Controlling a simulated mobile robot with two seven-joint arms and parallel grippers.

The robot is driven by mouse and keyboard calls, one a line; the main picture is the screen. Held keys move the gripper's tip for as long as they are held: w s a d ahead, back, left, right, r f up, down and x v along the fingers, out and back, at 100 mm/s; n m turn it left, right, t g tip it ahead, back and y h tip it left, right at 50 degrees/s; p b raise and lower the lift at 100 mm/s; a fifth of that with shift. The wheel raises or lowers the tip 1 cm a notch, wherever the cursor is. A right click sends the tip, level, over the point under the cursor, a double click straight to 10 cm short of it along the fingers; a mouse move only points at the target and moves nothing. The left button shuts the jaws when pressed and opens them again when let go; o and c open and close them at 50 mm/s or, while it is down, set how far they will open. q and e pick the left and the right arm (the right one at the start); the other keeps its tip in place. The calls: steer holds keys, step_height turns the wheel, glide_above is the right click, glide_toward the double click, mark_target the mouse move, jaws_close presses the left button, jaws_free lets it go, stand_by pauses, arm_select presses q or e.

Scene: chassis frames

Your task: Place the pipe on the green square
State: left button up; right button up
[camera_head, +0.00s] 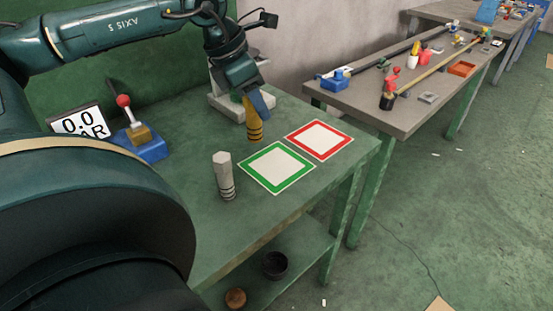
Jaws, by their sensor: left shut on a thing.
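My left gripper (257,103) hangs down over the green table, shut on a brass-yellow pipe piece (252,122) with dark rings near its lower end. The piece is roughly upright, just behind the green-bordered white square (277,167). I cannot tell whether its lower end touches the table. The green square is empty. A red-bordered white square (319,140) lies beside it to the right, also empty. A grey pipe piece (224,175) with a hexagonal top and dark rings stands upright on the table, left of the green square. My right gripper is out of view.
A blue device with a red-knobbed lever (151,147) and a display panel (81,124) stand at the left of the green table (300,207). A grey fixture (226,102) stands behind my gripper. A cluttered bench (362,93) is at the right.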

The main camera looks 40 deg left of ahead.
arm_select(q)
steer(key=shift+n+y, duration=0.3)
steer(key=shift+n, duration=0.5)
steer(key=x, duration=0.2)
steer(key=s+x, duration=0.1)
steer(key=x, duration=0.5)
steer(key=shift+s+d+f+b, duration=0.3)
steer(key=shift+f+b, duration=0.05)
steer(key=shift+f, duration=0.2)
steer(key=o, duration=1.1)
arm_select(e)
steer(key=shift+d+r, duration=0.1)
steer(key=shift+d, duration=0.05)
